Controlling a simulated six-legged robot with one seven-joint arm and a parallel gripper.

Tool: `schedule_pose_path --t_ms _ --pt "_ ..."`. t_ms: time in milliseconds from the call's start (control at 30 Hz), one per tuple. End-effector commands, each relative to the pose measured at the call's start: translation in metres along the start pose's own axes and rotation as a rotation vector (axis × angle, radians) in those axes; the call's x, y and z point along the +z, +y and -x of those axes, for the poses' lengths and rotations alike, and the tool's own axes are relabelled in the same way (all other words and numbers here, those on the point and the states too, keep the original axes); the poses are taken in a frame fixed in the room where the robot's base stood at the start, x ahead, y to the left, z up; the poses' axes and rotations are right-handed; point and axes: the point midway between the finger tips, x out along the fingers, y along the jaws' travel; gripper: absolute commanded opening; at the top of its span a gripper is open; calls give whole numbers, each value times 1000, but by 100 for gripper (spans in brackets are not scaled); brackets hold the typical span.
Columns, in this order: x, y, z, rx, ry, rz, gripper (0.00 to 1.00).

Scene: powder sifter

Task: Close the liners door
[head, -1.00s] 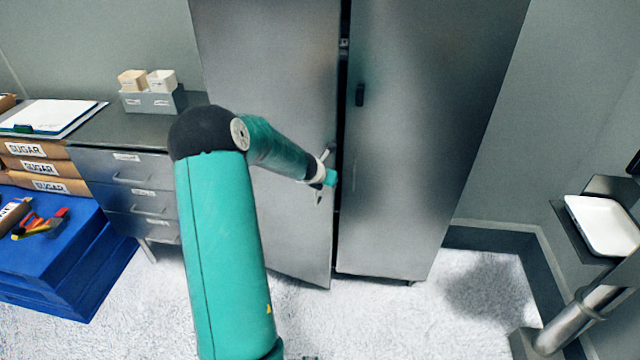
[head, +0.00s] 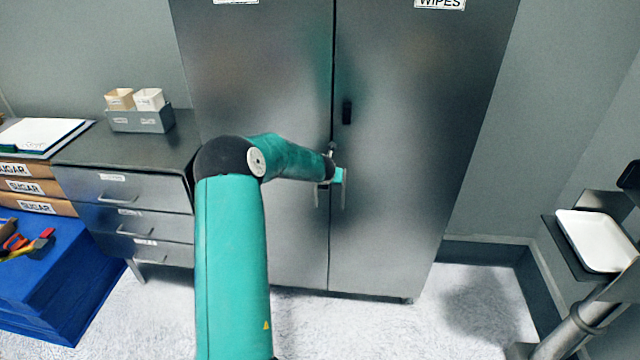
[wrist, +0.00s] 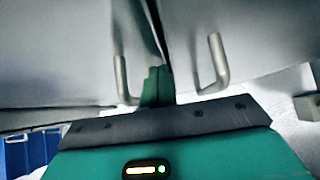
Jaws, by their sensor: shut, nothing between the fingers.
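A tall grey metal cabinet has two doors. The left door (head: 265,90) has a label cut off at the picture's top, too cropped to read; the right door (head: 420,130) is labelled WIPES. In the head view only a thin dark line shows between them. In the wrist view a narrow dark gap shows between the left door (wrist: 75,60) and the right door. My gripper (head: 341,177) is shut and empty at the seam, between the left handle (wrist: 121,75) and right handle (wrist: 217,65). I cannot tell whether its fingertips (wrist: 157,85) touch a door.
A drawer unit (head: 125,215) with a small box of cups (head: 140,118) stands left of the cabinet. A white tray (head: 597,240) on a stand is at the right. The floor before the cabinet is clear.

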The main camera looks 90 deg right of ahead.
Motion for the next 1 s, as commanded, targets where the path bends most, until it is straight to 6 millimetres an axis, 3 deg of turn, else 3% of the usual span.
schedule_pose_path --t_ms 533,1000 --pt "6 -12 -14 9 2 11 0" --pt "4 -7 -17 9 6 11 0"
